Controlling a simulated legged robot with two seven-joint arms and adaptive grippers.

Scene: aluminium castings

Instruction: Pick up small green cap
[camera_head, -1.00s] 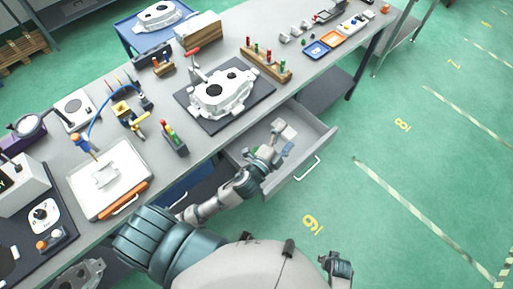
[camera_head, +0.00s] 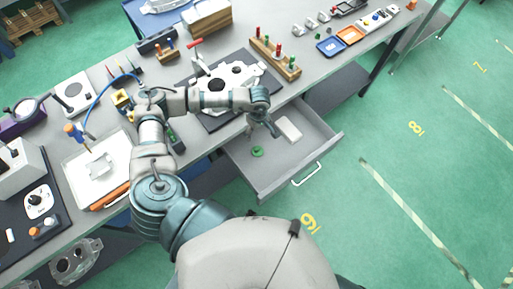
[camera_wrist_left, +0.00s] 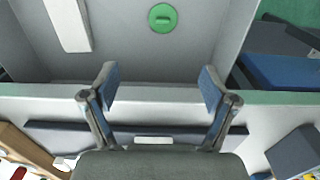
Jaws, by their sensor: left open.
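The small green cap (camera_head: 257,152) lies on the floor of the open drawer (camera_head: 262,181), near its left side. It also shows in the left wrist view (camera_wrist_left: 163,17) as a round disc with a raised bar, near the top edge. My left gripper (camera_head: 263,131) hangs over the drawer's back part, above and a little behind the cap. In the left wrist view its two fingers (camera_wrist_left: 156,88) are wide apart with nothing between them. The cap is beyond the fingertips, not touched. My right gripper is not in view.
A white block (camera_head: 289,130) lies in the drawer to the right of the cap. A white casting (camera_head: 232,80) sits on a dark mat on the bench, behind my left forearm. A wooden rack (camera_head: 275,58) with coloured pegs stands right of it.

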